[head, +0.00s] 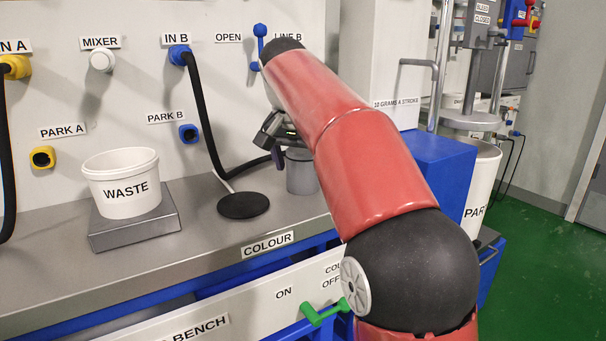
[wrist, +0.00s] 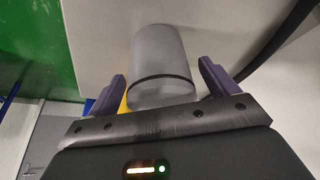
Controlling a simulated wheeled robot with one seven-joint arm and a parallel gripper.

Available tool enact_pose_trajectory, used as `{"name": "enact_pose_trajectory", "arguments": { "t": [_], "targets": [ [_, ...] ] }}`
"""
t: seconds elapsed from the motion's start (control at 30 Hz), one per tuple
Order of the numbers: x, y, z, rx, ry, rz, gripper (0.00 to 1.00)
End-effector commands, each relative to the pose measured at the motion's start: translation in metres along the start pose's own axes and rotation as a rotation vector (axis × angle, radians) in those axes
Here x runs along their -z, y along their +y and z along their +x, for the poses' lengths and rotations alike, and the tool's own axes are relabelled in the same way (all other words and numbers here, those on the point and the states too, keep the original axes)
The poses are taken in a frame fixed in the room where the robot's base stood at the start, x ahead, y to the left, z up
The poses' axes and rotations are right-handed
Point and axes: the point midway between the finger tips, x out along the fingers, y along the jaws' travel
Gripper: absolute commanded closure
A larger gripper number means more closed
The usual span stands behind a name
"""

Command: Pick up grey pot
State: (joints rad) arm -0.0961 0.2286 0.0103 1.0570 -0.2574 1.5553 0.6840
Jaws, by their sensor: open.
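The grey pot (head: 301,172) stands upright on the bench, behind my arm, which hides part of it. In the wrist view the pot (wrist: 160,60) is a plain grey cylinder with a dark band near its end, lying between the lines of my two fingers. My gripper (head: 279,150) is just left of the pot in the head view. In the wrist view the gripper (wrist: 163,88) is open, with one dark finger on each side of the pot's near end. I cannot tell whether either finger touches it.
A white WASTE tub (head: 123,184) stands on a grey scale (head: 135,221) at the left. A blue box (head: 437,170) stands right of my arm. A green handle (head: 324,312) is at the bench front.

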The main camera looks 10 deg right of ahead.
Motion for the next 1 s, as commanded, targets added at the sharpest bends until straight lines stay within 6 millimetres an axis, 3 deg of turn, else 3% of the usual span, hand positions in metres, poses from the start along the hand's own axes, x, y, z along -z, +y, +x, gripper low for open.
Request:
{"name": "enact_pose_trajectory", "arguments": {
  "t": [0.17, 0.57, 1.0],
  "targets": [
    [0.0, 0.0, -0.001, 0.001, 0.0, 0.0, 0.15],
    [0.0, 0.0, -0.001, 0.001, 0.001, -0.001, 0.68],
    [0.005, 0.002, -0.011, 0.002, 0.002, 0.0, 0.68]
  ]
}}
